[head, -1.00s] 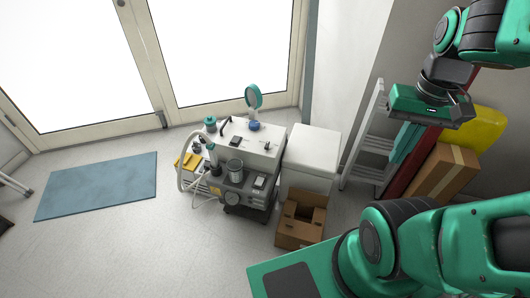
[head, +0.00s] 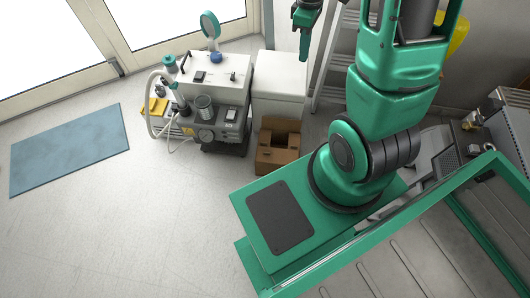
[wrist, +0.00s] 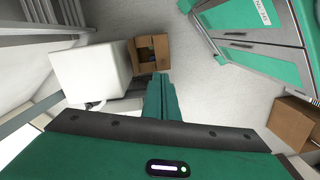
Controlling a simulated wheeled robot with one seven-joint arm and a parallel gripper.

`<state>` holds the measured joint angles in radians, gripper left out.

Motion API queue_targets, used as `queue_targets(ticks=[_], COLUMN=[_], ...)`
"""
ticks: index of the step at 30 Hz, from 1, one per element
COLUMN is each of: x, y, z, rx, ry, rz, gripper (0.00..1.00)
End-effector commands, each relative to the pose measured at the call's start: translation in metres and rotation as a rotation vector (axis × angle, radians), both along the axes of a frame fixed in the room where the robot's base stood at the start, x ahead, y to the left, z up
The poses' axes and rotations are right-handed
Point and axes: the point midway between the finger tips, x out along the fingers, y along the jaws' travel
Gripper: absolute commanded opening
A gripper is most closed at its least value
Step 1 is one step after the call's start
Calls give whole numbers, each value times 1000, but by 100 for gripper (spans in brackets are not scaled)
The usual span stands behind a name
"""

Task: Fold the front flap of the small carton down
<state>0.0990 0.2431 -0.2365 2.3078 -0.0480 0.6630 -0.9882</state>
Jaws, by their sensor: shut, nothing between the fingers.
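The small brown carton (head: 275,160) stands on the floor in front of the white cabinet, its top open and its inside dark. It also shows in the wrist view (wrist: 151,66), ahead of the fingertips. Flaps show around its opening, but I cannot tell the exact angle of the front one. My gripper (head: 304,57) is at the top of the head view, up and to the right of the carton in the picture. In the wrist view its fingers (wrist: 161,78) are together and empty, apart from the carton.
The white cabinet (head: 280,77) stands right behind the carton. The compressor unit (head: 218,98) is to its left, a ladder (head: 336,62) to its right. Another carton (wrist: 293,122) shows at the right of the wrist view. The floor (head: 130,220) left of the carton is clear.

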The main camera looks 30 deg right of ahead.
Motion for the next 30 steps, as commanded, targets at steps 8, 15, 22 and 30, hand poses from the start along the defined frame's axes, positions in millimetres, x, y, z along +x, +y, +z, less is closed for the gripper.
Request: queue_targets(ticks=[8, 15, 22, 30], x=[46, 68, 73, 53], y=[18, 40, 63, 92], z=[-89, -175, -263, -370], rx=[56, 118, 188, 281], ry=[25, 33, 29, 9], rz=[398, 736, 1053, 1412], gripper=[0, 0, 0, 0])
